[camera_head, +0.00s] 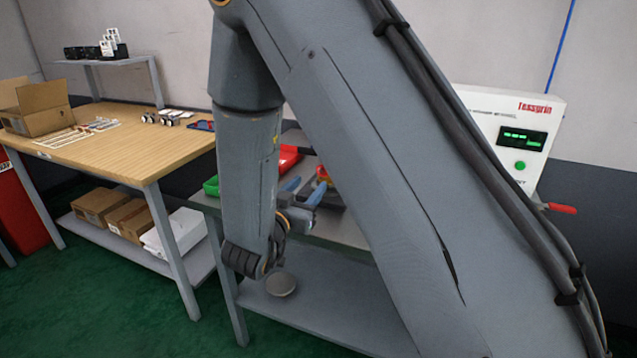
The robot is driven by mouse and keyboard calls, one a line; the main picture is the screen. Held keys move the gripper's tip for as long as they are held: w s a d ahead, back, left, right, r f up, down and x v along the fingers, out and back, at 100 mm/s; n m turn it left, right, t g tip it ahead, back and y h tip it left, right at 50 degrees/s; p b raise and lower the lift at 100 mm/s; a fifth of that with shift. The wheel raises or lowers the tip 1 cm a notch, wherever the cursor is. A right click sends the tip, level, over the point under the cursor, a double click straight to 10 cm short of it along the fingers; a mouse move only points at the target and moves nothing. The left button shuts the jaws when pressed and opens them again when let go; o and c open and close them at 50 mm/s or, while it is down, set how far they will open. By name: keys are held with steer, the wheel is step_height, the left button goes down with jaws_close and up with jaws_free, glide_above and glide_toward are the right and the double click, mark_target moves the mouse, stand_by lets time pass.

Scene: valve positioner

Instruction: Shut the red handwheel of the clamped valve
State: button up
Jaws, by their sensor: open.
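My gripper (304,189) shows near the picture's middle, with two blue fingers apart and nothing seen between them. It is over the grey metal bench (345,232). A small red and yellow round part (323,173) shows just behind the fingertips, partly hidden by my arm. It may be the red handwheel, but it is too small and covered to be sure. I cannot tell whether the fingers touch it. The valve body and its clamp cannot be made out; my arm covers much of that bench.
A red bin (288,158) and a green bin (211,186) stand on the metal bench. A white test unit (507,128) with a green display stands at right, near a red-handled lever (562,208). A wooden table (120,150) with a cardboard box (38,108) is at left.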

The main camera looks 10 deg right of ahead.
mark_target(322, 171)
steer(key=shift+h, duration=0.3)
steer(key=x, duration=0.7)
steer(key=shift+w+d+r+p, duration=0.15)
steer(key=shift+w+d+p, duration=0.1)
steer(key=shift+p, duration=0.15)
steer(key=c, duration=1.1)
